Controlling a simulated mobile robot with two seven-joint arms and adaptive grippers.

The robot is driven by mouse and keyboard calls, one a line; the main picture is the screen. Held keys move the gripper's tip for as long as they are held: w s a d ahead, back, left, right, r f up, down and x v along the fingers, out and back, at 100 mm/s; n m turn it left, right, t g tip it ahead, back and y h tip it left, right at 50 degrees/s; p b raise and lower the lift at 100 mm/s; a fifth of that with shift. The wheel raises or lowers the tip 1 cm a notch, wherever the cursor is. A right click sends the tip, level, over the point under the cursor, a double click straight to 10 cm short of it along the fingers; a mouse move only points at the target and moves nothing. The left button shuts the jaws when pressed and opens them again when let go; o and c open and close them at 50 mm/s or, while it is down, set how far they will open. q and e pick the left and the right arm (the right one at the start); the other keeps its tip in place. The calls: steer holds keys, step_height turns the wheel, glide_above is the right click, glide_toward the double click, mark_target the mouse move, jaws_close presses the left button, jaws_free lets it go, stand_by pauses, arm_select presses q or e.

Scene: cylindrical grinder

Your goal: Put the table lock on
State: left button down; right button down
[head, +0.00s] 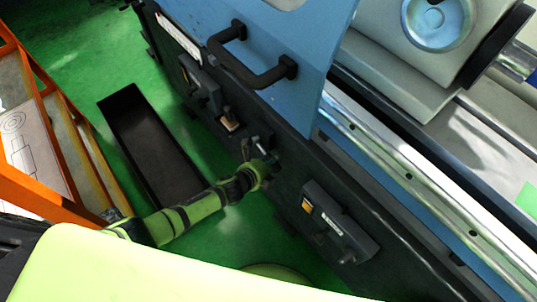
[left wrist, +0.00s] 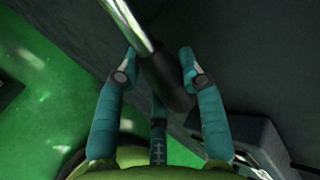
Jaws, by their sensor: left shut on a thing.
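A lever, a shiny metal rod (left wrist: 132,24) with a dark cylindrical grip (left wrist: 170,84), shows in the left wrist view; I take it for the table lock. My left gripper (left wrist: 158,62) has its teal fingers on either side of the grip and is shut on it. In the head view my left gripper (head: 265,164) is at the dark front face of the grinder (head: 290,160), below the blue door. My arm and the gripper hide most of the lever there. How far the lever is turned cannot be told. My right gripper is not in view.
The blue door (head: 270,30) has a black handle (head: 250,70) above my left gripper. Control boxes sit left (head: 200,85) and right (head: 338,222) of it on the machine front. A long black tray (head: 145,135) lies on the green floor beside an orange-framed rack (head: 40,190).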

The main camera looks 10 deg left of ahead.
arm_select(q)
steer(key=shift+s+d+r+n+g+h+p, duration=0.1)
steer(key=shift+d+r+n+g+h+p, duration=0.25)
steer(key=shift+r+p, duration=0.4)
steer(key=shift+f, duration=0.1)
steer(key=c, duration=0.7)
jaws_free()
steer(key=shift+a, duration=0.15)
steer(key=shift+s, duration=0.15)
steer(key=shift+s+a, duration=0.15)
steer(key=shift+a, duration=0.05)
steer(key=v, duration=1.1)
steer(key=shift+s, duration=0.1)
